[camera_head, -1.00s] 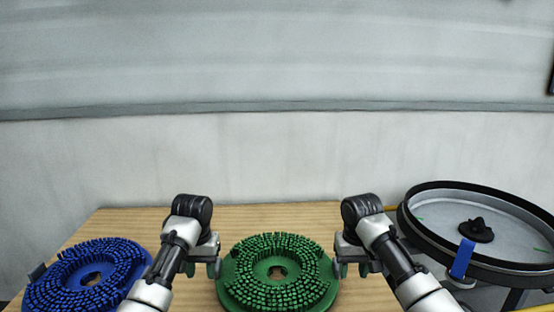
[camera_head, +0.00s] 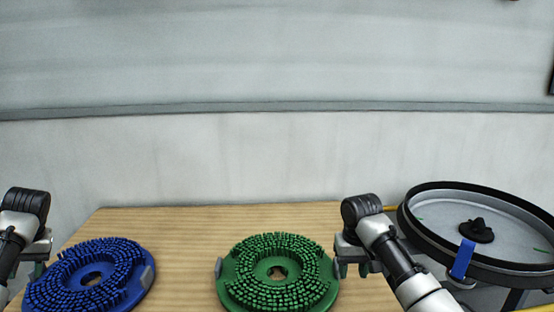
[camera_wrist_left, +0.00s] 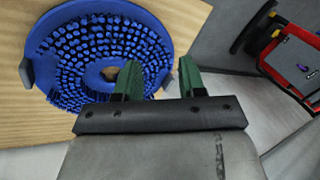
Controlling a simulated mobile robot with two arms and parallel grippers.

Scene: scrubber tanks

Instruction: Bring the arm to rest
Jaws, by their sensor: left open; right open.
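My left gripper (camera_head: 38,268) is at the far left in the head view, beside the blue brush disc (camera_head: 90,276). My right gripper (camera_head: 352,268) is at the right edge of the green brush disc (camera_head: 277,272). It is open; its fingertips are partly hidden by its own wrist, and I cannot tell whether they touch the disc.
The wooden table (camera_head: 190,235) is bare between and behind the discs. A round black-rimmed tank (camera_head: 440,215) with a blue tab (camera_head: 462,258) stands at the right, close to my right arm. A grey wall (camera_head: 270,155) stands behind. A red-framed item (camera_wrist_left: 295,65) shows in the left wrist view.

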